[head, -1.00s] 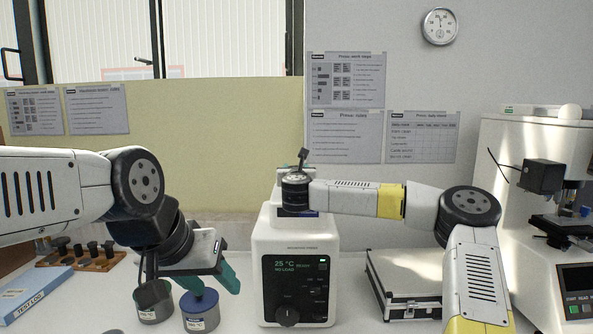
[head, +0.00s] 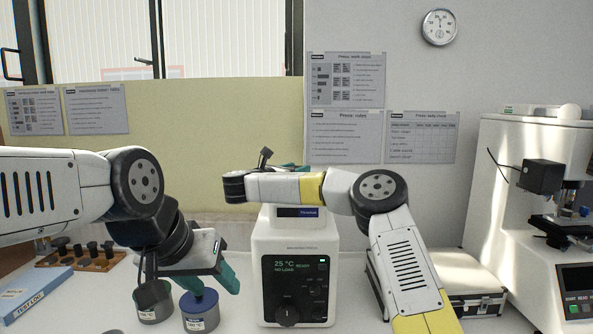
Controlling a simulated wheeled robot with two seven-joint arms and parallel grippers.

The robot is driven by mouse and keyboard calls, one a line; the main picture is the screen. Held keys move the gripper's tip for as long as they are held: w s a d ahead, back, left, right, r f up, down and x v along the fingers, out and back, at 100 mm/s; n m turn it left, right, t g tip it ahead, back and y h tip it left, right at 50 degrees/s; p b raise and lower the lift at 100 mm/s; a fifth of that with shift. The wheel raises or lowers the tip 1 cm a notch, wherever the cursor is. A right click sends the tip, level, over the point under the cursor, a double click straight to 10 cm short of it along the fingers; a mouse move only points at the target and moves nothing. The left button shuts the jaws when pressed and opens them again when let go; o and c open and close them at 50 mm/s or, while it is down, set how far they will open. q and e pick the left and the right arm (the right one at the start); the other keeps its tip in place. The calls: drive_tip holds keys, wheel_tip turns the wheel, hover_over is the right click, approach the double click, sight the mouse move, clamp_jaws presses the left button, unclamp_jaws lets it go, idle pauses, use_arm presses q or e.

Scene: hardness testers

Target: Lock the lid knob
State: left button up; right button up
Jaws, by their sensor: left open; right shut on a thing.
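The mounting press (head: 296,246) stands upright in the middle of the head view. Its display reads 25 °C, READY and NO LOAD. My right gripper (head: 290,167) is over the press top, mostly hidden behind my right wrist; only a bit of its teal finger shows. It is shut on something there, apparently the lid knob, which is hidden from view. My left gripper (head: 222,274) is open at the lower left, beside a dark cup and a blue-topped jar, with its teal fingers partly hidden.
The dark cup (head: 154,301) and blue-topped jar (head: 200,312) stand left of the press. A silver case (head: 477,304) and a white tester (head: 510,200) are at the right.

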idle(0.4)
drive_tip(key=o, duration=1.4)
drive_tip(key=v, duration=0.7)
drive_tip(key=shift+s+a, duration=0.25)
drive_tip(key=shift+a, duration=0.05)
